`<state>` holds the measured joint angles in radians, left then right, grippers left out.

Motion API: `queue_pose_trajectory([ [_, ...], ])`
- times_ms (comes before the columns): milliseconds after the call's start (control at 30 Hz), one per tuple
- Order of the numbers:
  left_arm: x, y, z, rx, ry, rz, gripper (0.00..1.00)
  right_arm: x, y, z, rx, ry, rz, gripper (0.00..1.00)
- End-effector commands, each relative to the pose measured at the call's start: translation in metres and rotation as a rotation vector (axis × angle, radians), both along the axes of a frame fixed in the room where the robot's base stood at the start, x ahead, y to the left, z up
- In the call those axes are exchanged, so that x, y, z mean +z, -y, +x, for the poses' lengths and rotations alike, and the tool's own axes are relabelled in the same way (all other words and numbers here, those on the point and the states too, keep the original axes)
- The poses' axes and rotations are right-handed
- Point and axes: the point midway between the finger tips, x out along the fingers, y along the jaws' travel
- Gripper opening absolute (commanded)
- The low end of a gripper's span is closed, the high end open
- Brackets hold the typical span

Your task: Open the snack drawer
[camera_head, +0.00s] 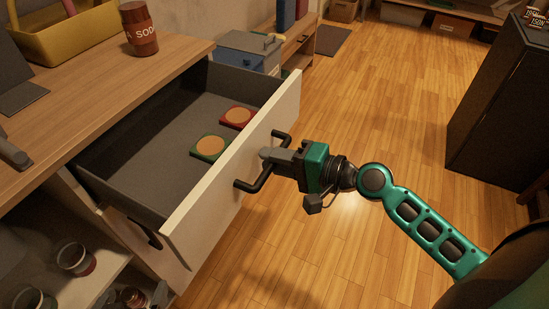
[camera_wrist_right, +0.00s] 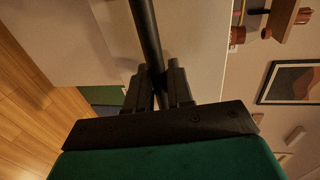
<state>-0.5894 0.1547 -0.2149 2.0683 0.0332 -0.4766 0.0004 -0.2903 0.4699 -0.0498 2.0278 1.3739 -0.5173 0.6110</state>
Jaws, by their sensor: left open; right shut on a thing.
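The drawer (camera_head: 240,150) is pulled well out of the wooden counter, its pale front facing right. A green-edged snack packet (camera_head: 209,148) and a red-edged snack packet (camera_head: 237,117) lie inside on its dark floor. My right gripper (camera_head: 268,154) is shut on the black bar handle (camera_head: 246,187) of the drawer front. In the right wrist view the handle bar (camera_wrist_right: 147,40) runs between the two fingers (camera_wrist_right: 160,85), with the pale drawer front behind it. My left gripper is not in view.
Cups (camera_head: 75,259) sit on an open shelf below the drawer. A dark cabinet (camera_head: 500,110) stands at right. The wooden floor between is clear.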

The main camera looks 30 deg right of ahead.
Motion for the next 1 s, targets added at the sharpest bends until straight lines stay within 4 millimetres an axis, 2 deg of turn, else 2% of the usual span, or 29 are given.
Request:
queue_pose_trajectory([
  [33, 0.000, 0.000, 0.001, 0.000, 0.002, -0.001, 1.00, 0.000, 0.000, 0.000, 0.001, 0.000, 0.000, 0.23],
  [200, 0.001, 0.000, 0.001, 0.001, 0.002, 0.000, 1.00, 0.000, 0.000, 0.000, 0.001, 0.000, 0.000, 0.38],
  [567, -0.001, 0.001, 0.001, 0.003, 0.001, -0.002, 1.00, 0.000, 0.005, -0.006, -0.001, -0.001, 0.000, 0.38],
  [1000, -0.014, 0.002, -0.002, 0.005, -0.005, -0.007, 1.00, 0.014, 0.048, -0.063, 0.001, -0.003, -0.002, 0.38],
])
